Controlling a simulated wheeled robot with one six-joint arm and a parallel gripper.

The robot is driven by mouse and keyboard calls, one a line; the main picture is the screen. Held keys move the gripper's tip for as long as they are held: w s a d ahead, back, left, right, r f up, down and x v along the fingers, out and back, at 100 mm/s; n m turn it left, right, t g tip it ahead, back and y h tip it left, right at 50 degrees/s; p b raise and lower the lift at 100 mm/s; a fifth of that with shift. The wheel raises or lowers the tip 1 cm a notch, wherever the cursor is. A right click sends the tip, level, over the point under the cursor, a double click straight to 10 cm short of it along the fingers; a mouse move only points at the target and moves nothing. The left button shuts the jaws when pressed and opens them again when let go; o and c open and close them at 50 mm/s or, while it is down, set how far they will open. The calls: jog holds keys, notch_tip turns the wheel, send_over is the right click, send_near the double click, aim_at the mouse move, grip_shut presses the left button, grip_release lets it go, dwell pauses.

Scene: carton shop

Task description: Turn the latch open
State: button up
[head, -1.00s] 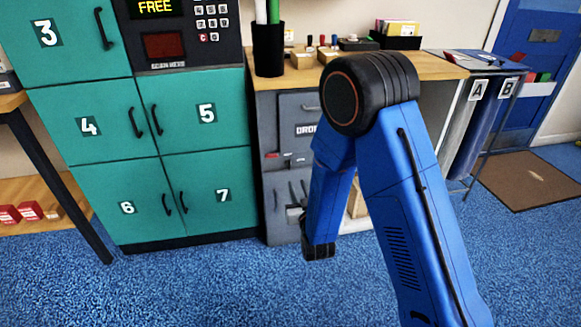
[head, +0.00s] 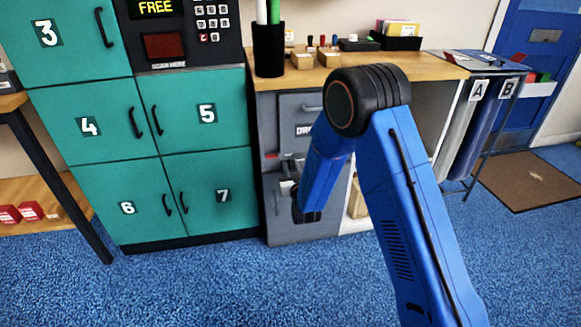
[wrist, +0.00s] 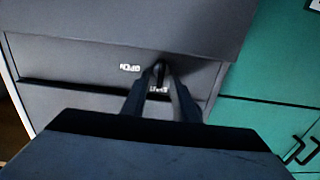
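The latch (wrist: 160,72) is a small dark upright lever on the grey cabinet front (wrist: 60,60) in the wrist view. My gripper (wrist: 161,78) reaches to it, with one finger on each side of the lever. Small white lettering shows beside and between the fingers. The fingertips lie very close to the lever, but I cannot tell whether they press on it. In the head view my gripper (head: 289,187) is at the grey cabinet front, and my arm hides much of that front, including the latch.
Teal lockers (head: 205,190) with black handles stand just left of the grey cabinet. The wooden counter (head: 340,72) above holds a black pen cup (head: 268,50) and small boxes. A table leg (head: 60,180) stands at left. Blue carpet (head: 200,285) is clear in front.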

jog(key=shift+c, duration=0.7)
grip_shut()
jog(key=shift+m, duration=0.3)
jog(key=m, duration=0.7)
jog(key=shift+w+d+f, duration=0.15)
jog(key=shift+d, duration=0.25)
jog(key=m, duration=0.5)
jog(key=shift+d+f+m, duration=0.2)
jog(key=shift+m, duration=0.1)
jog(key=m, duration=0.4)
jog(key=shift+f+m, duration=0.3)
